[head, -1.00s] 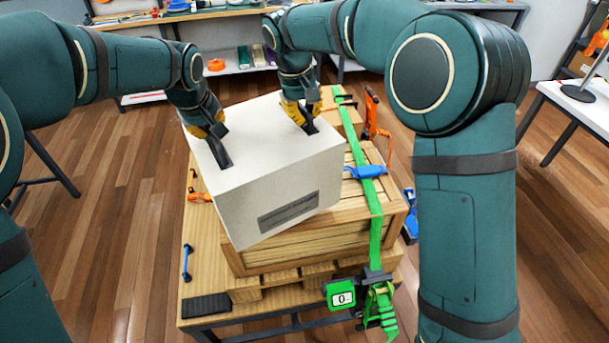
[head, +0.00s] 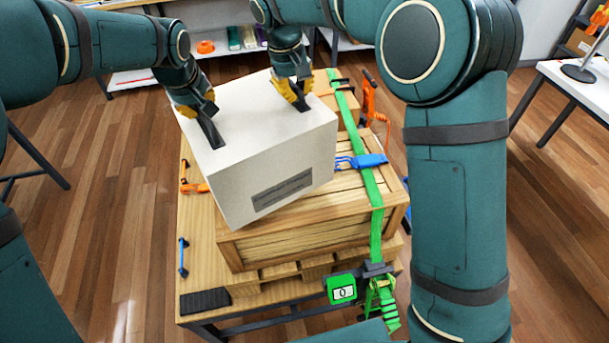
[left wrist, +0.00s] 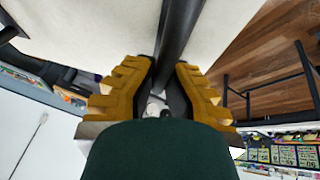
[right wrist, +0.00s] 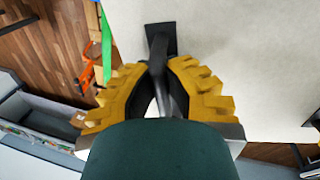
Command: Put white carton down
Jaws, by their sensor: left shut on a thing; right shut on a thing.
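The white carton (head: 262,150) is a large box with a grey label on its front face and two dark handles on top. It is held turned at an angle over the left part of a wooden crate (head: 300,228). Whether its underside touches the crate cannot be told. My left gripper (head: 207,118) is shut on the carton's left handle, and the left wrist view shows its yellow fingers (left wrist: 160,95) around the dark bar. My right gripper (head: 300,98) is shut on the right handle, also seen between its fingers in the right wrist view (right wrist: 158,85).
A green strap (head: 362,170) with a blue clip (head: 370,160) runs over the crate to a green ratchet (head: 380,298) and a gauge (head: 342,289). An orange ratchet tool (head: 369,100) stands behind.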

